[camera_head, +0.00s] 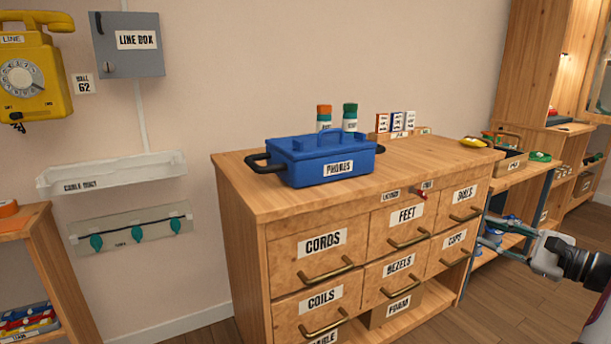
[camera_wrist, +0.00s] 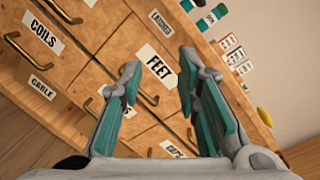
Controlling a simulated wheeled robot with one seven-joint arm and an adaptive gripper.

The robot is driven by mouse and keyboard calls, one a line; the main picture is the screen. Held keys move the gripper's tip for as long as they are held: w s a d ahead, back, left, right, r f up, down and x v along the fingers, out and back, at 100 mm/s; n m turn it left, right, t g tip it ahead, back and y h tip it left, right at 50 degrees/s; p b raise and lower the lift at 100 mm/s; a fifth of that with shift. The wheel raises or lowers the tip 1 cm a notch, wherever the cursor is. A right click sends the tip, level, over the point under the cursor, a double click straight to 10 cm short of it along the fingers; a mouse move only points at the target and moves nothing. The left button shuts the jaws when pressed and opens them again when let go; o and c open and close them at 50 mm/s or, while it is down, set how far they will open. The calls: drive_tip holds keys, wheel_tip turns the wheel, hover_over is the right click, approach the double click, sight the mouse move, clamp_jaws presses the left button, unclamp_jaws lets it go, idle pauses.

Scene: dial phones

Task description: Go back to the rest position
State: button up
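My gripper (camera_wrist: 158,64) is open and empty in the wrist view, its two teal-padded fingers spread apart. The drawer labelled FEET (camera_wrist: 172,40) shows beyond and between the fingers. The FEET drawer (camera_head: 395,230) and the other drawers in view look shut.
A blue PHONES box (camera_head: 325,170) stands on the cabinet. A yellow wall phone (camera_head: 35,75) and a grey LINE BOX (camera_head: 128,60) hang at the left. A shelf with bins (camera_head: 510,163) stands right of the cabinet. Open wooden floor (camera_head: 500,310) lies in front.

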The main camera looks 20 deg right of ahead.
drive_tip(key=w+a+r+n+g+y, duration=0.3)
drive_tip(key=a+n, duration=0.1)
drive_tip(key=a, duration=0.6)
drive_tip(key=w+a+r+n+g+y, duration=0.3)
drive_tip(key=a, duration=0.7)
drive_tip(key=s+a+n+g, duration=0.2)
drive_tip(key=a+n+g, duration=0.1)
drive_tip(key=a, duration=0.5)
drive_tip(key=s+a+n+g, duration=0.2)
drive_tip(key=a+g, duration=0.2)
drive_tip(key=a, duration=0.3)
drive_tip(key=s+a+n+g+h, duration=0.35)
drive_tip(key=s+a+n, duration=0.25)
drive_tip(key=s+a, duration=0.5)
drive_tip(key=s+d+f+n+h, duration=0.3)
drive_tip(key=s+n+h, duration=0.3)
drive_tip(key=s, duration=0.5)
wheel_tip(320, 180, up, 37)
drive_tip(key=t+p, duration=0.3)
drive_tip(key=p, duration=3.2)
drive_tip(key=shift+d+t, duration=0.15)
drive_tip(key=shift+t, duration=0.2)
